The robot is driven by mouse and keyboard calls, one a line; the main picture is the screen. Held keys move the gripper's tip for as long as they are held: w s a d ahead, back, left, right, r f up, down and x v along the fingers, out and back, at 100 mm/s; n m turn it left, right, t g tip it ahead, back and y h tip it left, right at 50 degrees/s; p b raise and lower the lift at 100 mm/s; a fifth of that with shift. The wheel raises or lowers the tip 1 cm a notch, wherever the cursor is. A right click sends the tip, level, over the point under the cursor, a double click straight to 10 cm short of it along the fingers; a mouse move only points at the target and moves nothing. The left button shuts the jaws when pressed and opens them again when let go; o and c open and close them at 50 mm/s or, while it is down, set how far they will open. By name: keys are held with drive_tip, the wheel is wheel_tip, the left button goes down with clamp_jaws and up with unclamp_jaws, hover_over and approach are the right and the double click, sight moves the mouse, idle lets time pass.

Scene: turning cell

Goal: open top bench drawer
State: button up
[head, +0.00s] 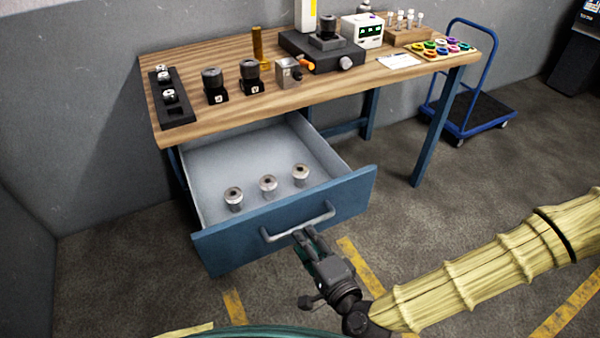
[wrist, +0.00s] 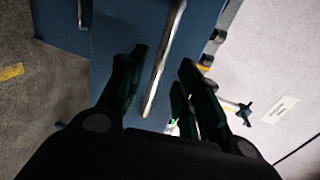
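The top bench drawer (head: 283,219) has a blue front and a grey inside, and stands pulled well out from the bench (head: 215,110). Its pale bar handle (head: 298,222) runs across the front. In the wrist view, the handle (wrist: 163,58) runs between the two dark fingers of my gripper (wrist: 162,65), which stand apart with gaps beside the bar. The blue drawer front (wrist: 115,40) lies behind it. Whether a finger touches the bar is hard to tell.
Three metal cylinders, one of them here (head: 268,186), stand in the drawer. The bench top holds a black rack (head: 178,117), tool holders and instruments. A blue trolley (head: 470,110) stands right of the bench. The floor before the drawer's right side is clear.

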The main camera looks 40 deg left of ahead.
drive_tip(key=v, duration=0.6)
drive_tip(key=shift+d, duration=0.2)
drive_tip(key=shift+s, duration=0.1)
drive_tip(key=s+d+f+n+g+h+p, duration=0.25)
drive_tip(key=d+f+h, duration=0.45)
drive_tip(key=d+f, duration=1.1)
drive_tip(key=s+d+f+n+g+h, duration=0.1)
drive_tip(key=s+d+f+g+h, duration=0.1)
drive_tip(key=d, duration=1)
drive_tip(key=s+d+f+n+g+h, duration=0.1)
drive_tip(key=d+f+h, duration=0.4)
drive_tip(key=d, duration=0.8)
drive_tip(key=shift+s+g+p, duration=0.4)
drive_tip(key=shift+s+g, duration=0.05)
drive_tip(key=shift+s, duration=0.1)
drive_tip(key=shift+f, duration=0.15)
